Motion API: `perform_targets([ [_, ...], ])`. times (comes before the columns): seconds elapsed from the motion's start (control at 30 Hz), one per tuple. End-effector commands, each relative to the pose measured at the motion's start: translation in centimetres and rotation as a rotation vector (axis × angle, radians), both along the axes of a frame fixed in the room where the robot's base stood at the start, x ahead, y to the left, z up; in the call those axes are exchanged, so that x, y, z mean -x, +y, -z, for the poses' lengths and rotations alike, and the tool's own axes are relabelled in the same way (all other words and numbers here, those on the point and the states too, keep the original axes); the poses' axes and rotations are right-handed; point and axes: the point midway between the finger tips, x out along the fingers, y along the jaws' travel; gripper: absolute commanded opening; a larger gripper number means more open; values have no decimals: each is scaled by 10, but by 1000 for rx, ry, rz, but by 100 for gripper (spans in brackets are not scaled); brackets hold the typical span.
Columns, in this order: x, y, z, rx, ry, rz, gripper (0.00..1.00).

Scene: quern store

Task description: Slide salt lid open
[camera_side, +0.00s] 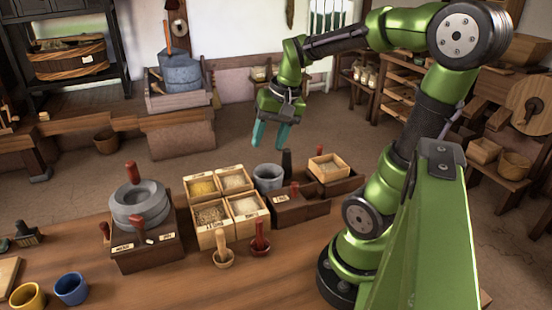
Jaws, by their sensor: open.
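A dark wooden box (301,210) with pale labels on its front stands on the table, right of the grain boxes. A small red knob (295,189) stands up from its top, and this may be the salt lid's knob. The labels are too small to read, so I cannot tell for certain which part is the salt lid or how far it is open. My gripper (270,137) is open and empty, with its teal fingers pointing down. In the picture it is above and left of the dark box, and appears well clear of the table things.
A stone quern (140,204) on a dark base stands at the left. Several open grain boxes (208,214), a grey cup (268,177) and red-handled tools (260,238) crowd the middle. Yellow (26,297) and blue (71,289) cups stand front left. The front middle table (215,290) is bare.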

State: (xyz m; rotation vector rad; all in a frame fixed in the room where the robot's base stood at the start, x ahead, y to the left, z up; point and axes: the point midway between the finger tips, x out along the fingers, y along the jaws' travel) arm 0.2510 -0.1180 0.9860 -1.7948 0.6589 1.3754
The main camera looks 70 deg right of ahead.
Motion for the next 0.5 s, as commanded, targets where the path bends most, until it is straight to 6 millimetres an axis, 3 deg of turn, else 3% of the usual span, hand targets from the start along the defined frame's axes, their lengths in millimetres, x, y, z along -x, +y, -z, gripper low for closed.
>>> perform_targets([
  [0.03,8,-31,5,-55,80,115,47],
  [0.1,23,-64,10,-139,182,254,47],
  [0.2,45,-98,11,-261,303,428,47],
  [0.3,54,-109,5,-346,375,521,47],
  [0.5,55,-98,-8,-414,413,551,47],
])
